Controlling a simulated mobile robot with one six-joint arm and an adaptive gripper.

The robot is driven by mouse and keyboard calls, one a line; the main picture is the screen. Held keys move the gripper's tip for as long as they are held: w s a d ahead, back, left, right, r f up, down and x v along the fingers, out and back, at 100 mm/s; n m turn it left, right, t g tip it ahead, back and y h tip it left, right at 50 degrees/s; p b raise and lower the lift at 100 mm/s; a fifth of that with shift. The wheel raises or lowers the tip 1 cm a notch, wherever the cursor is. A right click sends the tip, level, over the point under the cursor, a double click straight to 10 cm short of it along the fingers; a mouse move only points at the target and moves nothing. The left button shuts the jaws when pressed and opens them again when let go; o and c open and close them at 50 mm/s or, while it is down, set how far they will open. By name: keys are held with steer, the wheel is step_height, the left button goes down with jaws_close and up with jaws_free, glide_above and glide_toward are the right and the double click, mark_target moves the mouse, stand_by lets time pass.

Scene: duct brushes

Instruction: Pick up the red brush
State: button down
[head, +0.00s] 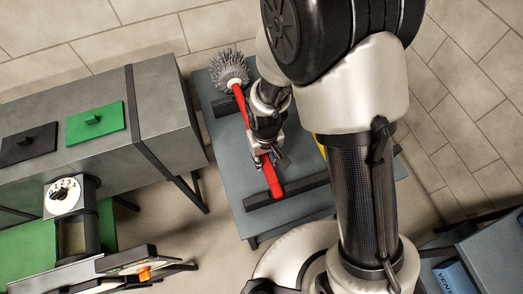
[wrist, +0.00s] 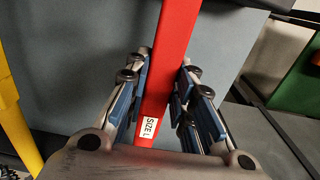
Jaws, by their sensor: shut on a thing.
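The red brush lies diagonally over the grey table in the head view, with its grey bristle head (head: 230,68) at the upper left and its red handle (head: 273,180) running down to the right. My gripper (head: 266,160) is shut on the handle toward its lower end. In the wrist view the red handle (wrist: 178,30) runs between the two fingers of my gripper (wrist: 164,88), and a white "SIZE L" label (wrist: 149,126) shows on it. Part of the handle is hidden by my gripper in the head view. I cannot tell whether the brush is clear of its rests.
The grey table (head: 232,160) carries black rest bars (head: 290,190). A yellow handle (wrist: 15,120) stands beside in the wrist view. A grey duct (head: 165,110) with green (head: 95,122) and black hatches (head: 28,145) is at the left. A dial (head: 63,197) stands below it.

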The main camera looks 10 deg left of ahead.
stand_by(0.3)
step_height(320, 180, up, 25)
steer(key=p, duration=1)
